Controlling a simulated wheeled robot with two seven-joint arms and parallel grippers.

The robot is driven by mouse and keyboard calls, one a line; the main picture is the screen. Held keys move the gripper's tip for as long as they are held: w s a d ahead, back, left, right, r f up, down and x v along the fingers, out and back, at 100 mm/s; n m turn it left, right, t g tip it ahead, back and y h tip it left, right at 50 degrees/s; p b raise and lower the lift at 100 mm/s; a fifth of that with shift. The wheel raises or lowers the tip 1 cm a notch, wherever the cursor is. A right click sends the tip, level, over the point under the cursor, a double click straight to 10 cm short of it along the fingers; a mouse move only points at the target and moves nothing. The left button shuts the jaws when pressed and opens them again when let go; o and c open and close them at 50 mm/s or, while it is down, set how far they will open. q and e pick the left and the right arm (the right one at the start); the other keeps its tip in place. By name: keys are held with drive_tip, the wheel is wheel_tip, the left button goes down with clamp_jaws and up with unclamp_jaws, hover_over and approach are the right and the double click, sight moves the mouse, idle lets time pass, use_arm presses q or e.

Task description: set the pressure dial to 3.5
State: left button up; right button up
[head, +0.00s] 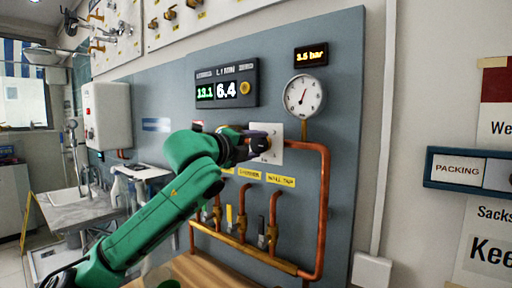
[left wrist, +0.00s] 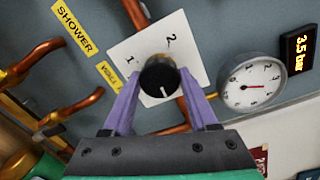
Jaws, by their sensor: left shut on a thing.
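The pressure dial is a black round knob with a white pointer line (left wrist: 159,78) on a white plate (left wrist: 183,38) marked 1 and 2 in the left wrist view. In the head view the plate (head: 275,153) shows behind my gripper. My left gripper (head: 262,144) has its purple fingers (left wrist: 160,105) on either side of the knob and is shut on it. The round gauge (head: 304,96) above right has a thin needle; it also shows in the left wrist view (left wrist: 250,86). The small display (head: 311,54) reads 3.5 bar. My right gripper is not in view.
Copper pipes (head: 323,200) run beside and below the plate, with several valves under yellow labels (head: 280,180). A larger display (head: 227,84) reads 13.1 and 6.4. A wooden surface (head: 205,271) lies below, and a sink (head: 70,201) stands left.

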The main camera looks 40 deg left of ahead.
use_arm(q)
drive_tip(key=shift+w+f, duration=0.1)
drive_tip(key=shift+f, duration=0.2)
drive_tip(key=o, duration=1.4)
drive_tip(key=shift+r, duration=0.15)
drive_tip(key=s+b, duration=0.1)
drive_tip(key=s, duration=0.1)
drive_tip(key=s+b, duration=0.3)
drive_tip(key=shift+s+d+f, duration=0.2)
drive_tip(key=shift+s+d, duration=0.1)
drive_tip(key=shift+d, duration=0.1)
drive_tip(key=b, duration=0.3)
approach(257, 148)
drive_tip(key=s, duration=0.5)
drive_tip(key=shift+d+r, duration=0.35)
drive_tip(key=shift+r, duration=0.1)
